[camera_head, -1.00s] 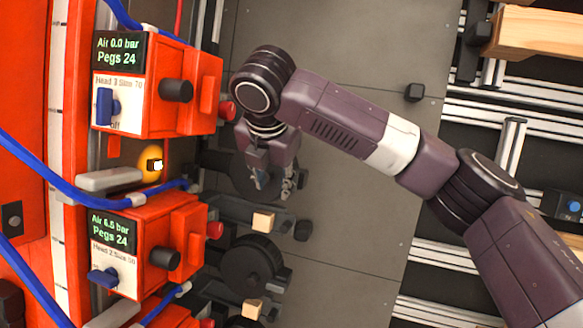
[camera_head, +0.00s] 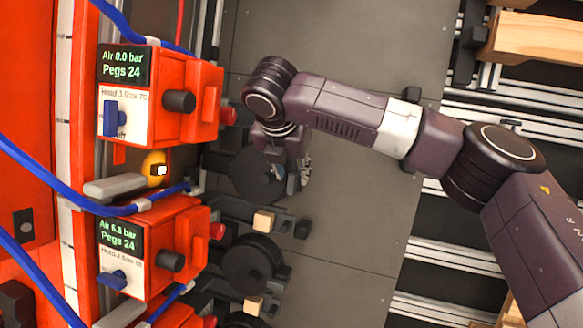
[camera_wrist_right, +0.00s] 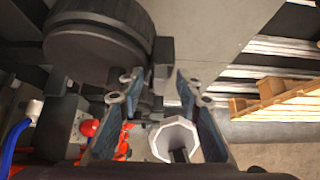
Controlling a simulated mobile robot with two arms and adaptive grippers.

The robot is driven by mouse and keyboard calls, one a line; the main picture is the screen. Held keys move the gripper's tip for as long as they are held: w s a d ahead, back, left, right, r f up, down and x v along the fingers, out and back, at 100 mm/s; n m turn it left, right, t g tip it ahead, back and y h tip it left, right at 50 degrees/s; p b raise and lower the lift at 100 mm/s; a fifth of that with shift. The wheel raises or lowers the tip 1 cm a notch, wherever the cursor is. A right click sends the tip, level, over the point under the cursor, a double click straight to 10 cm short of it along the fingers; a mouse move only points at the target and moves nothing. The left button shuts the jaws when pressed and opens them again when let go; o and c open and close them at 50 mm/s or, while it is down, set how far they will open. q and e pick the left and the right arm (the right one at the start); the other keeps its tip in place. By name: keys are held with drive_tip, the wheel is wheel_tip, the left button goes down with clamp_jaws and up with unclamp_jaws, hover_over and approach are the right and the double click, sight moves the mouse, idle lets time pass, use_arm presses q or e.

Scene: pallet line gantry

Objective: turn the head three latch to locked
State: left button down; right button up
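The head three unit (camera_head: 175,100) is a red box at upper left in the head view. Its screen reads "Air 0.0 bar, Pegs 24", and a blue handle (camera_head: 114,119) sits on its "Head 3" label beside the word "off". Below it are a grey lever (camera_head: 114,187) and a lit yellow round part (camera_head: 155,168); I cannot tell which part is the latch. My right gripper (camera_head: 291,174) is to the right of the unit, apart from it, over a dark wheel. In the wrist view its fingers (camera_wrist_right: 157,88) are spread and empty. My left gripper is out of view.
The head two unit (camera_head: 165,250) stands below, reading 6.5 bar. Blue hoses (camera_head: 65,190) loop in front of the units. Dark wheels (camera_head: 250,262) and small wooden blocks (camera_head: 264,221) line their right side. Grey floor (camera_head: 345,210) lies open to the right.

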drive_tip(key=shift+f, duration=0.1)
clamp_jaws()
